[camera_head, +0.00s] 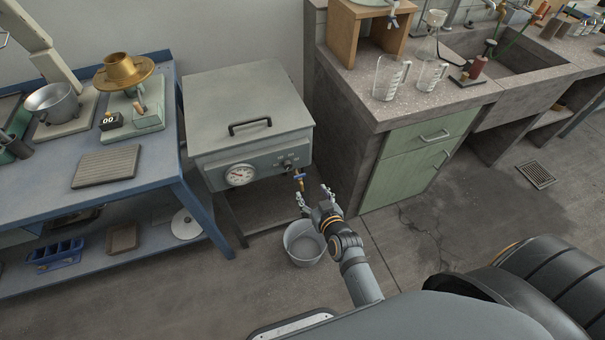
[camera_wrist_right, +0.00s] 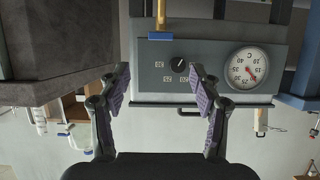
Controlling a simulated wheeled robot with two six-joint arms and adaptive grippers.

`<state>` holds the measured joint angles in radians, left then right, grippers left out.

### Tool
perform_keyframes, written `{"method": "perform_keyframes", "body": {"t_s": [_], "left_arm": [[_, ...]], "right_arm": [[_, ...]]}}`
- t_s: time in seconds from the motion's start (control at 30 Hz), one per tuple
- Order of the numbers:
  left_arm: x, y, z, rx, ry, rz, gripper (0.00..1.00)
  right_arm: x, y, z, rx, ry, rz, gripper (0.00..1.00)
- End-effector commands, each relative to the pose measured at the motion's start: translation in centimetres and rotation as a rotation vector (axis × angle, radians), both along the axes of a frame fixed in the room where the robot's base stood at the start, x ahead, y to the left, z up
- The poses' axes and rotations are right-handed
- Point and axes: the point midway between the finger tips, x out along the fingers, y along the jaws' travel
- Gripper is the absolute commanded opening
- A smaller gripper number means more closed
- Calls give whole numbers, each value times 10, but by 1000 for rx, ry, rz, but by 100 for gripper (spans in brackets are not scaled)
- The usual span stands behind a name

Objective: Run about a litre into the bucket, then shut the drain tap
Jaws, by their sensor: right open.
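The drain tap (camera_head: 299,177) has a blue handle and a brass spout, low on the front of a grey lidded water bath (camera_head: 245,110). In the right wrist view, which is upside down, the blue tap handle (camera_wrist_right: 174,36) lies crosswise to the brass spout (camera_wrist_right: 162,12). A grey metal bucket (camera_head: 290,242) stands on the floor below the tap, partly behind my right arm. I cannot make out a water stream or a level in it. My right gripper (camera_head: 313,194) is open and empty, just in front of the tap, apart from it. My left gripper is out of view.
A blue bench (camera_head: 160,165) with instruments stands left of the bath. A concrete counter (camera_head: 440,105) with green drawers and glass jugs (camera_head: 390,78) stands right. The bath front has a dial (camera_head: 240,175) and a knob (camera_wrist_right: 180,63).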

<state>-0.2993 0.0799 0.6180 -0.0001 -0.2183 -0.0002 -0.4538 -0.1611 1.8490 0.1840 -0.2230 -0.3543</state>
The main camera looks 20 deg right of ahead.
Motion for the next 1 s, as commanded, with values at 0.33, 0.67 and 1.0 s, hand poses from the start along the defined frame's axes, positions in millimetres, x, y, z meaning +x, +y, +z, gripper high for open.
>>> {"method": "perform_keyframes", "body": {"t_s": [0.33,0.67,1.0], "left_arm": [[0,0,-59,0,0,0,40],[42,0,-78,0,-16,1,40],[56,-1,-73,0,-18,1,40]], "right_arm": [[50,2,-33,0,-2,1,64],[90,3,-44,0,1,1,64],[96,3,-42,1,4,1,64]]}}
